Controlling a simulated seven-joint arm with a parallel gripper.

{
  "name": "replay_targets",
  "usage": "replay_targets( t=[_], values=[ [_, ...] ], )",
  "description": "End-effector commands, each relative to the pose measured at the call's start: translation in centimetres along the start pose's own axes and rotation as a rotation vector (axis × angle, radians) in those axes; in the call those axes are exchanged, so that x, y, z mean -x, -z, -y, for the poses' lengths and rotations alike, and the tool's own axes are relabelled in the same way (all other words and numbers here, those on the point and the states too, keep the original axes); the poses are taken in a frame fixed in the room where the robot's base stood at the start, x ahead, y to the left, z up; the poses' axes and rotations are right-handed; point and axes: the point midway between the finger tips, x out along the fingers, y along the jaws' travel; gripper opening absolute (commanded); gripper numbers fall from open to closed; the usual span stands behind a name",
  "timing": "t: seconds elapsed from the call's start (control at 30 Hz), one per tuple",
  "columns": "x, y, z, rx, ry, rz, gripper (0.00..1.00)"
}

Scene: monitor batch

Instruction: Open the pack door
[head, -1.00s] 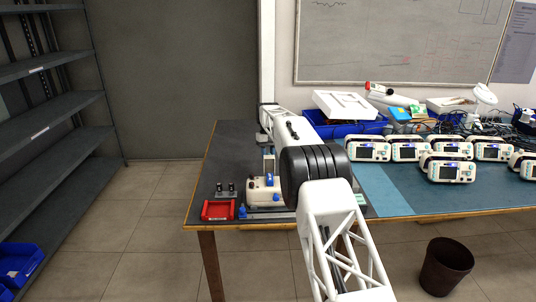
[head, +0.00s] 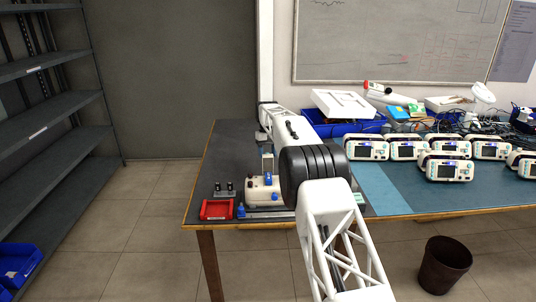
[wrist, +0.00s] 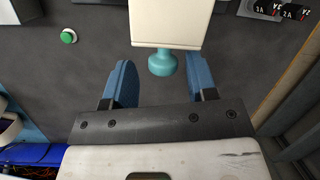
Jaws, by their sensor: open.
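In the wrist view, a cream block (wrist: 166,22) reaches in from the top edge, with a teal knob (wrist: 163,62) on its near end. I cannot tell whether this is the pack door. My gripper (wrist: 163,76) is open, its two blue fingers on either side of the knob with a gap on each side. In the head view, a cream unit with blue parts (head: 258,194) sits near the table's front left corner. My arm hides much of it, and my fingers cannot be made out clearly there.
A green button (wrist: 68,36) shows in the wrist view. Several monitors (head: 446,168) stand at the right. A dark bin (head: 445,266) is on the floor.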

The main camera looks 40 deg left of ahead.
Motion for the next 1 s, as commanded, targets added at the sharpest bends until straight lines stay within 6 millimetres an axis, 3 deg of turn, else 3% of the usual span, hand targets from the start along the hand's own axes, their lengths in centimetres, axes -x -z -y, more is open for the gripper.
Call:
replay_targets(
  t=[0.6, 1.0],
  values=[
    [6.3, 0.1, -0.2, -0.001, 0.0, -0.001, 0.52],
    [7.5, 0.0, -0.2, -0.002, 0.0, 0.0, 0.52]
  ],
)
